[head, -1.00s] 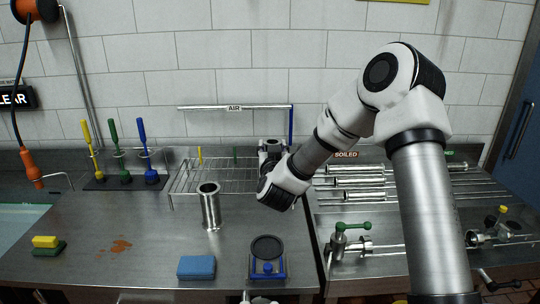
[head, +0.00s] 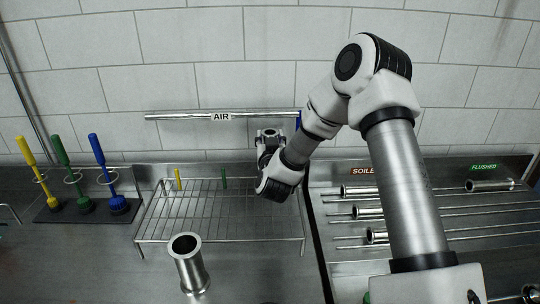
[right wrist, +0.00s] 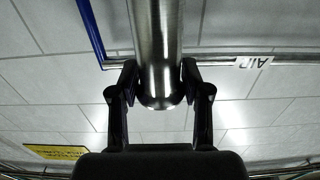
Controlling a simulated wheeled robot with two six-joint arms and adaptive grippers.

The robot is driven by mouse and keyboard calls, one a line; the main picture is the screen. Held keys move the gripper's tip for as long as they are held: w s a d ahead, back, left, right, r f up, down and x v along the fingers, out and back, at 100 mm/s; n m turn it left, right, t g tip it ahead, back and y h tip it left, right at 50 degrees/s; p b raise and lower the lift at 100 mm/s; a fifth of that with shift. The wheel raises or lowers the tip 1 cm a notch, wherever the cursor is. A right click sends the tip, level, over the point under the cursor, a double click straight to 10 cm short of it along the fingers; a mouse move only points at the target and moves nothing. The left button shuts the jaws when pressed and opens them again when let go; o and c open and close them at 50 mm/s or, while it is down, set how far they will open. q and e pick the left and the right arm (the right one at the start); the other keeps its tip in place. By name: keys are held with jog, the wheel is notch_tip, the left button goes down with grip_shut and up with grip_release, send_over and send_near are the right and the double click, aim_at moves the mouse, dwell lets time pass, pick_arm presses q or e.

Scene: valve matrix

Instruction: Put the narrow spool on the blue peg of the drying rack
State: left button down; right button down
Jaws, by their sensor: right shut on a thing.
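My right gripper (head: 268,146) is shut on an upright steel spool, whose open flanged top (head: 268,133) shows in the head view. In the right wrist view the spool's polished tube (right wrist: 158,45) stands between the two fingers (right wrist: 158,88). It is held up in front of the wall, over the back right part of the wire drying rack (head: 150,228). The rack's yellow peg (head: 178,179) and green peg (head: 223,178) show bare. The blue peg is not seen; my right gripper and wrist cover that part. My left gripper is not in view.
Another flanged steel spool (head: 191,266) stands on the counter in front of the rack. A bar marked AIR (head: 222,117) runs along the wall behind. Yellow, green and blue brushes (head: 98,150) stand at left. Steel tubes (head: 365,190) lie on rods at right.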

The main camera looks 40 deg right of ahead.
jog(key=f, duration=0.5)
jog(key=shift+w+d+f+p, duration=0.2)
jog(key=shift+w+d+p, duration=0.15)
jog(key=shift+d, duration=0.05)
jog(key=shift+s+a+r, duration=0.15)
jog(key=shift+s+r, duration=0.05)
jog(key=shift+f, duration=0.1)
jog(key=c, duration=0.9)
grip_release()
jog(key=shift+f, duration=0.1)
jog(key=o, duration=0.4)
jog(key=shift+w, duration=0.1)
